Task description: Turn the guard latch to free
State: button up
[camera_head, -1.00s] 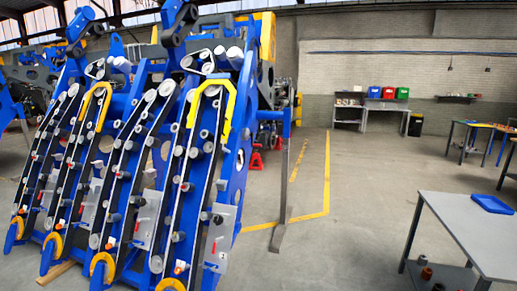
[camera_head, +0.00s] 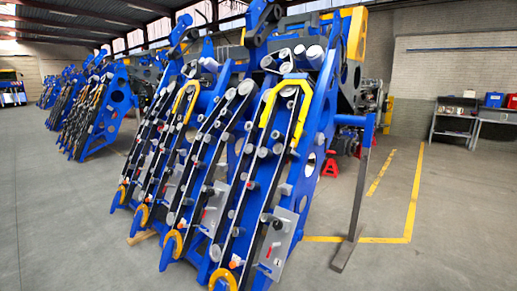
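The blue harvester chassis (camera_head: 318,150) stands in the middle of the view, with several slanted row units side by side. Grey plates sit low on the row units. The nearest plate (camera_head: 288,238) carries a dark round knob (camera_head: 277,225) and a small red part (camera_head: 268,253) shows by its left edge. Another plate (camera_head: 214,208) with a red mark sits on a row unit further left. I cannot tell which of these small parts is the guard latch, or how it is turned. My gripper is not in view.
More blue row units (camera_head: 100,115) stand at the back left. A shelf (camera_head: 452,120) with bins is against the back wall. Floor is clear at front left and right.

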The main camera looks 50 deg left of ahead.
aim_at(290, 150)
jog(key=u, duration=0.6)
jog(key=i, duration=2.05)
jog(key=u, duration=1.4)
jog(key=i, duration=1.1)
jog(key=u, duration=1.55)
jog(key=i, duration=0.5)
jog(key=u, duration=0.5)
